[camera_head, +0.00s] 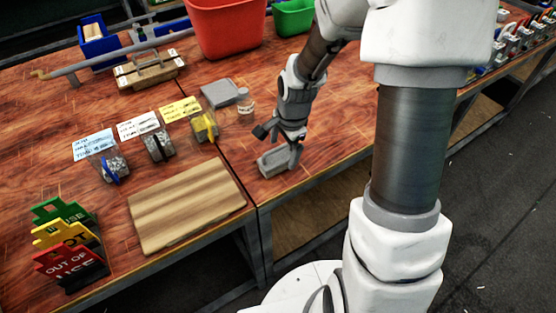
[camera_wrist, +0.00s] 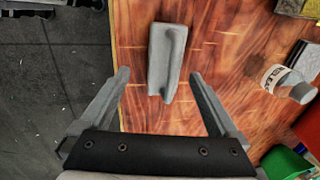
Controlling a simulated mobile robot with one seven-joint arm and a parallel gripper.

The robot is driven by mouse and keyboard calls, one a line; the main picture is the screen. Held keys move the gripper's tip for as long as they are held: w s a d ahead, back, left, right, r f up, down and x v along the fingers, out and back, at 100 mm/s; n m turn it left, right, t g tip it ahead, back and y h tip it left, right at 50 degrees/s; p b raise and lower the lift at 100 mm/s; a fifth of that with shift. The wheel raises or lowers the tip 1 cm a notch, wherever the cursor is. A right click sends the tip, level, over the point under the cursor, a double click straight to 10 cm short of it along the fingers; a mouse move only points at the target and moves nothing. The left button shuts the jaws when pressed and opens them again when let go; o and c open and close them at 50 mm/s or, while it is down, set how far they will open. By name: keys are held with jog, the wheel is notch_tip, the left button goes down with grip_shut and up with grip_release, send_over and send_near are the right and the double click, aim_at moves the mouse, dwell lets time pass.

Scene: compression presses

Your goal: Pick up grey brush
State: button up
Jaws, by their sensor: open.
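The grey brush (camera_head: 272,162) lies on the wooden table near its front edge, just right of the seam between two tabletops. In the wrist view the grey brush (camera_wrist: 167,60) lies lengthwise ahead of my fingers, with a raised ridge along it. My gripper (camera_head: 288,150) is low over the brush and hides part of it in the head view. In the wrist view my gripper (camera_wrist: 160,82) has its two fingers spread wide, one to each side of the brush's line. Nothing is between the fingertips but the brush's near end and bare table.
A small white-labelled bottle (camera_head: 245,101) and a grey flat block (camera_head: 220,93) stand behind the brush. A wooden board (camera_head: 187,203) lies to the left. Red (camera_head: 222,30) and green (camera_head: 294,18) bins are at the back. The table right of the brush is clear.

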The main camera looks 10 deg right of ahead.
aim_at(279, 157)
jog(key=shift+w+a+f+b, duration=0.15)
jog(key=shift+w+f, duration=0.1)
jog(key=shift+f, duration=0.6)
jog(key=shift+w+a+f+b, duration=0.15)
jog(key=shift+w+f, duration=0.1)
jog(key=shift+f, duration=0.55)
jog(key=shift+w+a+f+b, duration=0.15)
jog(key=shift+w+f, duration=0.1)
jog(key=shift+f, duration=0.6)
jog(key=c, duration=1.5)
jog(key=shift+r, duration=0.15)
jog(key=shift+r, duration=0.55)
notch_tip(279, 157, up, 3)
jog(key=shift+w+r+p, duration=0.1)
jog(key=shift+p, duration=0.35)
jog(key=s+d+r, duration=0.1)
jog(key=s+r, duration=0.1)
jog(key=s, duration=0.1)
jog(key=s+d+r+p, duration=0.1)
jog(key=s+r, duration=0.1)
jog(key=s, duration=0.2)
jog(key=s+d+r, duration=0.1)
jog(key=s+r, duration=0.1)
jog(key=s, duration=0.2)
jog(key=shift+s+d+r+p, duration=0.15)
jog(key=shift+d+r+p, duration=0.1)
jog(key=shift+d+p, duration=0.1)
